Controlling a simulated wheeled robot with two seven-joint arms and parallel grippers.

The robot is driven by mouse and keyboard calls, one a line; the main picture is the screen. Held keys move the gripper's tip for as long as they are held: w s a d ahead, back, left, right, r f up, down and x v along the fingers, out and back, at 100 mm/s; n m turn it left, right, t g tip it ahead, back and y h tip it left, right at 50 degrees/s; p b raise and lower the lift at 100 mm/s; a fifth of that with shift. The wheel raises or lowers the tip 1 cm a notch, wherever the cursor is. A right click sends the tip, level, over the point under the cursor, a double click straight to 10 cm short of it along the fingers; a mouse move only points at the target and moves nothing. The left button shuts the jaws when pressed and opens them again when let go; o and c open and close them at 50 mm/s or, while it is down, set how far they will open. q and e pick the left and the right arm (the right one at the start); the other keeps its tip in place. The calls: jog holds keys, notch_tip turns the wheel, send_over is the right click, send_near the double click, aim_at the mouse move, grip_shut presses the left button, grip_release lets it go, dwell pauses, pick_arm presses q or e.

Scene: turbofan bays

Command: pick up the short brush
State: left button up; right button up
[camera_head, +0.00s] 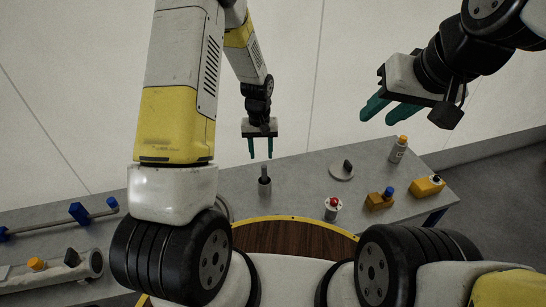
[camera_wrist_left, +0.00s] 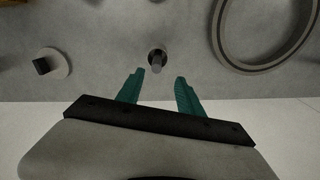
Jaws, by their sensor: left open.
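What looks like the short brush (camera_head: 264,171) is a thin grey handle standing upright in a small dark grey cup (camera_head: 264,187) on the grey bench. The wrist view shows the handle (camera_wrist_left: 157,67) from above, with the cup's rim (camera_wrist_left: 157,53) around it; the bristles are not visible. My left gripper (camera_head: 260,156) points down above the handle, its teal fingers open and empty. In the wrist view the handle lies just ahead of the gap between the fingertips (camera_wrist_left: 159,74). My right gripper (camera_head: 375,120) is raised at the upper right, fingers apart and empty.
A round disc with a dark knob (camera_head: 341,170), a red-topped part (camera_head: 333,208), an orange-capped bottle (camera_head: 398,150) and yellow blocks (camera_head: 378,201) stand to the right. A large ring (camera_wrist_left: 222,40) lies near the cup. A blue-fitted rail (camera_head: 78,212) is at left.

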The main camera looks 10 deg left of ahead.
aim_at(264, 166)
pick_arm(q)
jog(key=f, duration=1)
jog(key=shift+w+d+f, duration=0.15)
jog(key=shift+w+d, duration=0.15)
jog(key=shift+w, duration=0.05)
grip_shut()
